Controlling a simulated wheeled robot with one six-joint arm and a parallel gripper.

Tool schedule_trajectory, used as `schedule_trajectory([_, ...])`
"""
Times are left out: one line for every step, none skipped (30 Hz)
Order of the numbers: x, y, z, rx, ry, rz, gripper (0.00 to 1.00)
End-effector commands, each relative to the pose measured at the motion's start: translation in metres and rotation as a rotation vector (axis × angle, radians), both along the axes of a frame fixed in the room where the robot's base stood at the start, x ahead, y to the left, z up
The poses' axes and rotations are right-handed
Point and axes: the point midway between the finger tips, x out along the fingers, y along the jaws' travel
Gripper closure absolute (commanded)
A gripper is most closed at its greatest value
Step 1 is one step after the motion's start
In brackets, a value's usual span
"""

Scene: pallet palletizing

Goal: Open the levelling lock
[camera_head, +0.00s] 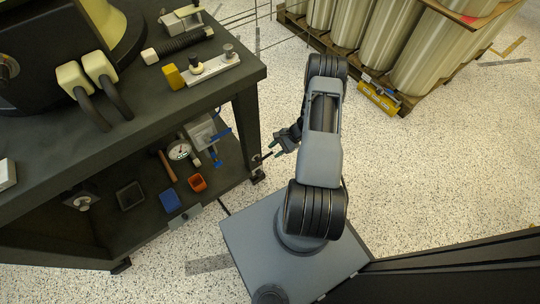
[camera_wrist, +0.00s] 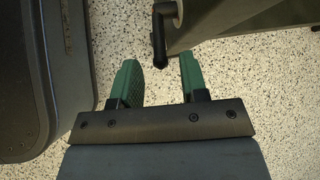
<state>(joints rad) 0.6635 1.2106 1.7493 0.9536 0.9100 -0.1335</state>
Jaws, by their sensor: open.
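A black bent lever (camera_wrist: 159,38), which looks like the levelling lock's handle, sticks out from a grey-olive post in the wrist view. Its tip lies between the green fingertips of my gripper (camera_wrist: 159,64), with a gap to each finger. My gripper is open and holds nothing. In the head view my gripper (camera_head: 277,148) is low beside the workbench's front right leg, near its foot (camera_head: 258,174). The lever is too small there to make out clearly.
The dark workbench (camera_head: 160,118) stands left, with tools on top and small bins and a gauge on its lower shelf. A pallet (camera_head: 405,100) with large cylinders and a yellow level (camera_head: 379,95) is at the upper right. Speckled floor is clear to the right.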

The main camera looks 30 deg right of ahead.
Motion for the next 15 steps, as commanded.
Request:
schedule_trajectory([0.000, 0.006, -0.007, 0.001, 0.001, 0.002, 0.60])
schedule_trajectory([0.001, 0.008, -0.010, 0.000, 0.002, 0.002, 0.60])
schedule_trajectory([0.002, 0.012, -0.013, 0.001, 0.002, 0.001, 0.60])
schedule_trajectory([0.002, 0.014, -0.014, 0.001, 0.001, 0.000, 0.60])
schedule_trajectory([0.002, 0.015, -0.016, 0.001, 0.001, 0.000, 0.60])
schedule_trajectory([0.003, 0.018, -0.018, 0.001, 0.001, 0.001, 0.60])
schedule_trajectory([0.003, 0.019, -0.019, 0.001, 0.001, 0.001, 0.60])
schedule_trajectory([0.004, 0.020, -0.020, 0.001, 0.000, 0.002, 0.60])
schedule_trajectory([0.004, 0.021, -0.021, 0.000, 0.000, 0.001, 0.60])
schedule_trajectory([0.004, 0.022, -0.021, 0.000, 0.000, 0.000, 0.60])
schedule_trajectory([0.004, 0.023, -0.022, 0.000, -0.001, 0.001, 0.60])
schedule_trajectory([0.004, 0.023, -0.022, 0.000, 0.000, 0.000, 0.60])
schedule_trajectory([0.004, 0.023, -0.023, -0.001, 0.000, 0.000, 0.60])
schedule_trajectory([0.004, 0.024, -0.023, -0.001, 0.000, 0.000, 0.60])
schedule_trajectory([0.004, 0.024, -0.023, -0.001, 0.000, 0.000, 0.60])
